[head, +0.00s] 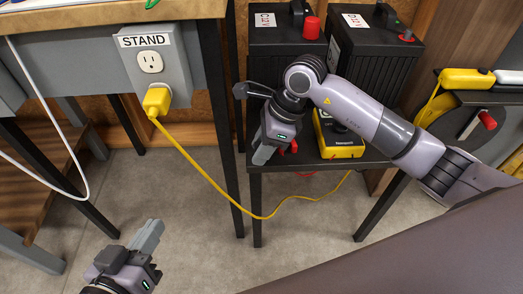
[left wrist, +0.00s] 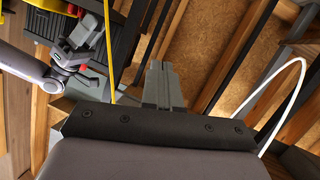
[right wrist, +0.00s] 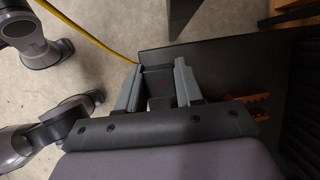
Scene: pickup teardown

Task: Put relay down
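My right gripper (head: 265,150) points down at the front left of the small dark table (head: 315,158). In the right wrist view its two fingers (right wrist: 158,88) stand apart with a dark block, which looks like the relay (right wrist: 158,80), between them. The block lies close against both fingers, over or on the table's edge; I cannot tell whether it touches the tabletop. In the head view the relay is hidden by the gripper. My left gripper (head: 148,238) is over the floor at lower left, its fingers together and empty, also in the left wrist view (left wrist: 163,85).
A yellow-and-black device (head: 340,140) sits on the small table, right of my right gripper. Two black batteries (head: 285,65) (head: 380,55) stand behind. A yellow cable (head: 215,185) hangs from the STAND outlet (head: 151,62) across to the table. A workbench (head: 70,50) is at left.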

